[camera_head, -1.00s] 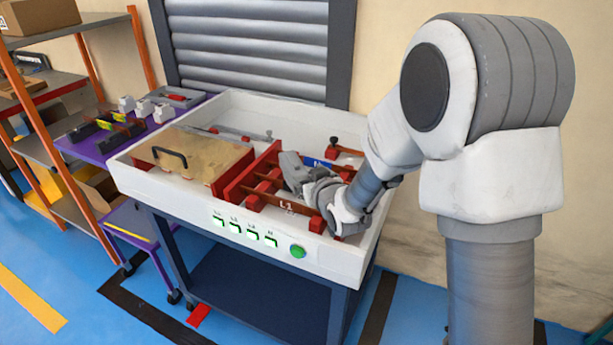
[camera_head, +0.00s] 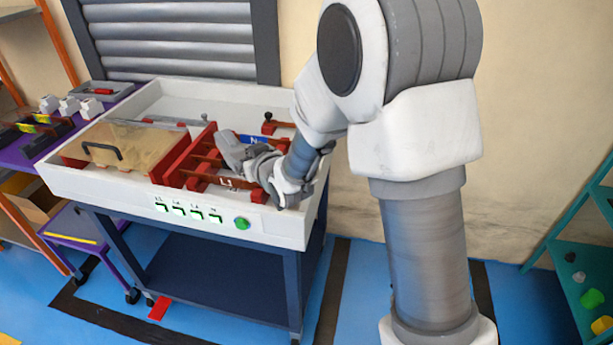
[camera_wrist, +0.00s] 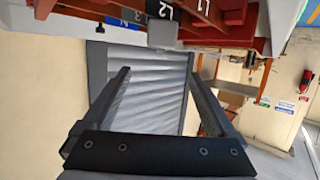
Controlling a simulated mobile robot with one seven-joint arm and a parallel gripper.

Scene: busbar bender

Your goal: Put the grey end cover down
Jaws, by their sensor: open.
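In the wrist view a small grey block (camera_wrist: 163,34), which looks like the grey end cover, is at the end of the bar marked L2 (camera_wrist: 165,10), beyond my fingertips. I cannot tell whether it is attached to the bar. My gripper (camera_wrist: 158,72) is open, its two dark fingers apart with nothing between them. In the head view my gripper (camera_head: 236,152) is low over the red bar supports (camera_head: 199,157) in the white tray bench (camera_head: 110,189), near the bars marked L1 and N. The cover cannot be told from the gripper there.
A wooden board with a black handle (camera_head: 124,143) covers the bench's left part. A green button (camera_head: 242,223) is on its front. A purple table (camera_head: 18,152) with white and dark parts stands left. A teal rack (camera_head: 567,245) holds small coloured pieces at right.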

